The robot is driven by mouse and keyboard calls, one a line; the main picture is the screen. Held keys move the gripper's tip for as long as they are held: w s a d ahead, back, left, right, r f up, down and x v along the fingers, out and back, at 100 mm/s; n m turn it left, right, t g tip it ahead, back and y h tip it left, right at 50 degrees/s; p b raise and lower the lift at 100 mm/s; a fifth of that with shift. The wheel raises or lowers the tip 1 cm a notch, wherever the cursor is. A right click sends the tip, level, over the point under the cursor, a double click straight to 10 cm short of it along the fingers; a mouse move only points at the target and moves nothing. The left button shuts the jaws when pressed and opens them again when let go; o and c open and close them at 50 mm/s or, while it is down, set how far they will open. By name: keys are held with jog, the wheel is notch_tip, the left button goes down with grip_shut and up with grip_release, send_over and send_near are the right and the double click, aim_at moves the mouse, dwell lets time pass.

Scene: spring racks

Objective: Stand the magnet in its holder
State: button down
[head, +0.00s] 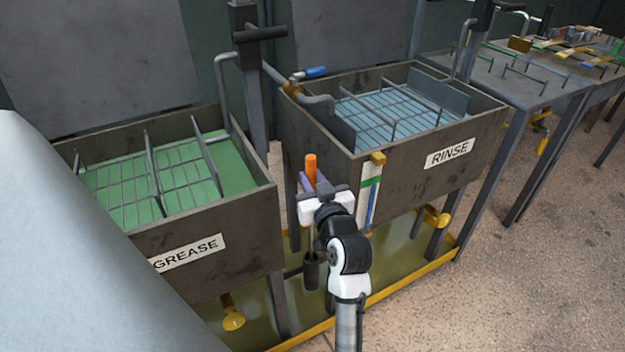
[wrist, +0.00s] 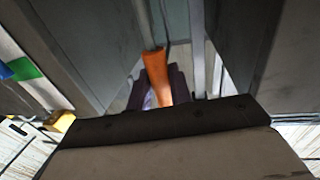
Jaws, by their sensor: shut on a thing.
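The magnet has an orange handle (head: 310,168), upright above my gripper (head: 312,188), with a thin pale shaft hanging below it. My gripper is shut on the handle between the two tanks. In the wrist view the orange handle (wrist: 156,75) stands between the dark purple fingers (wrist: 160,92). The holder looks like a dark open tube (head: 311,270) on a short arm, low beside the degrease tank's leg. The shaft comes down to the tube's top. I cannot tell whether its tip is inside. The wrist view does not show the tube.
The degrease tank (head: 230,255) is left and the rinse tank (head: 400,168) right, with a narrow gap between. A white, green and blue strip gauge (head: 369,195) with a brass top is close right of my gripper. A yellow-edged tray (head: 400,278) lies below.

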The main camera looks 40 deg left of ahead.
jog(key=shift+f, duration=0.1)
jog(key=shift+f+b, duration=2.15)
jog(key=shift+f, duration=0.25)
jog(key=c, duration=1.2)
grip_release()
jog(key=shift+s+d, duration=0.1)
jog(key=shift+d, duration=0.05)
